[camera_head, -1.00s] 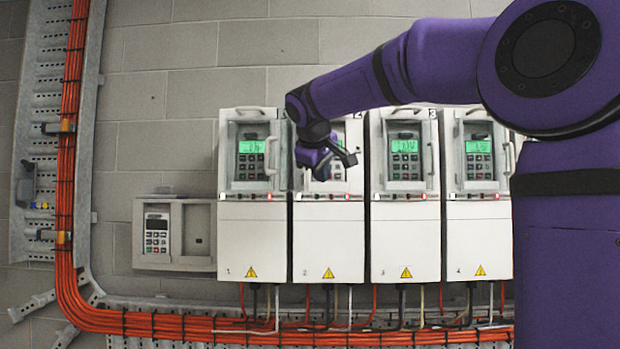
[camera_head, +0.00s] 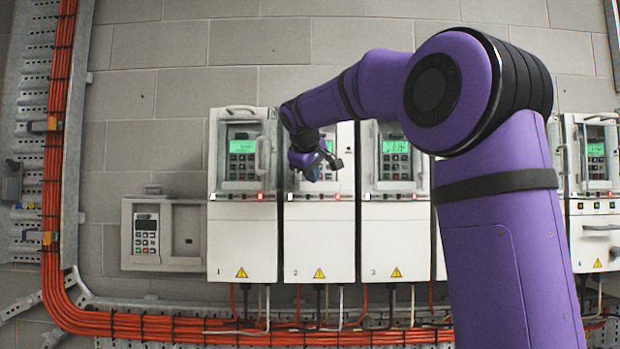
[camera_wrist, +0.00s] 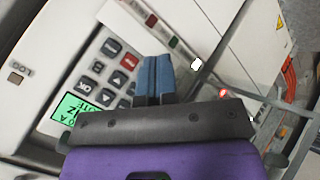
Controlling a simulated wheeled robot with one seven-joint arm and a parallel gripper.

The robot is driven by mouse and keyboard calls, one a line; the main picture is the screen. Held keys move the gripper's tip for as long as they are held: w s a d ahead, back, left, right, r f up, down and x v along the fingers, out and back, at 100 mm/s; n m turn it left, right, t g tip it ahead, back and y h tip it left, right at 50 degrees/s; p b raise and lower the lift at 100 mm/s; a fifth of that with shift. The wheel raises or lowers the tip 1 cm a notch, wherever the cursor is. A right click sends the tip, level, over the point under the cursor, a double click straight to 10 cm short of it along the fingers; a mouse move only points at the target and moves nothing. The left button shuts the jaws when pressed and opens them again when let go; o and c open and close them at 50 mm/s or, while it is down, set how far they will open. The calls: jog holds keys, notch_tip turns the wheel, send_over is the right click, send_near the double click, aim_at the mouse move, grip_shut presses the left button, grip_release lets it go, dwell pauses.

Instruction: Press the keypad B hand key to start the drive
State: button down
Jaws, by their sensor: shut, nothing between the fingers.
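My gripper (camera_head: 322,163) is in front of the keypad of the drive marked 2 (camera_head: 319,240), and hides most of it. Its blue fingers are together and empty in the wrist view (camera_wrist: 155,72). There, a keypad (camera_wrist: 100,75) with dark keys, a red key (camera_wrist: 129,62) and a lit green display (camera_wrist: 72,110) lies behind and left of the fingers. Contact with a key cannot be told. I cannot read which keypad is B. The drives marked 1 (camera_head: 242,240) and 3 (camera_head: 394,240) also have keypads with green displays.
A separate small keypad (camera_head: 146,236) sits in a wall panel (camera_head: 183,205) at left. Handles (camera_head: 265,155) stand out from the drive fronts. Orange cables (camera_head: 150,325) run below and up the left tray. Another drive (camera_head: 597,240) is at far right. Bare block wall lies above.

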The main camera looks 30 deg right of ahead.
jog(key=shift+w+d, duration=0.35)
jog(key=shift+w, duration=0.1)
jog(key=shift+w+d, duration=0.1)
jog(key=shift+w, duration=0.05)
dwell(1.7)
jog(key=shift+w+d, duration=0.15)
jog(key=shift+w, duration=0.05)
